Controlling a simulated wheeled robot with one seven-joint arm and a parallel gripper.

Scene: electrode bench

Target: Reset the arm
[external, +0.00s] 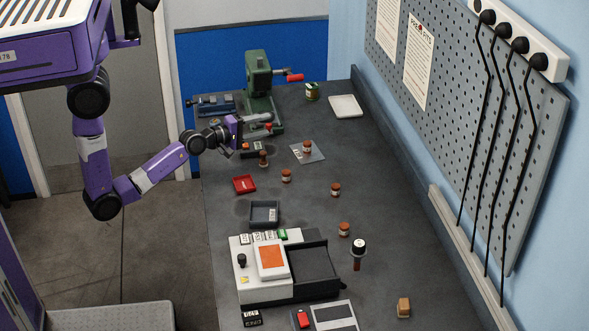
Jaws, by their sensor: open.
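My arm (160,165) is purple with black joints and reaches from the upper left over the left edge of the bench. My gripper (262,124) is over the far half of the bench, in front of the green machine (260,88). It is open, and I see nothing held in it. Its fingers point right, a little above a small black box (252,150) and a small brown-capped jar (263,158). The exact gap between the fingers and these things is hard to tell from here.
Several brown-capped jars (286,175) stand on the grey bench (300,215). A red tray (244,184), a dark tray (265,213) and a white device with an orange screen (272,260) lie nearer. A pegboard (450,110) with hanging black cables lines the right wall.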

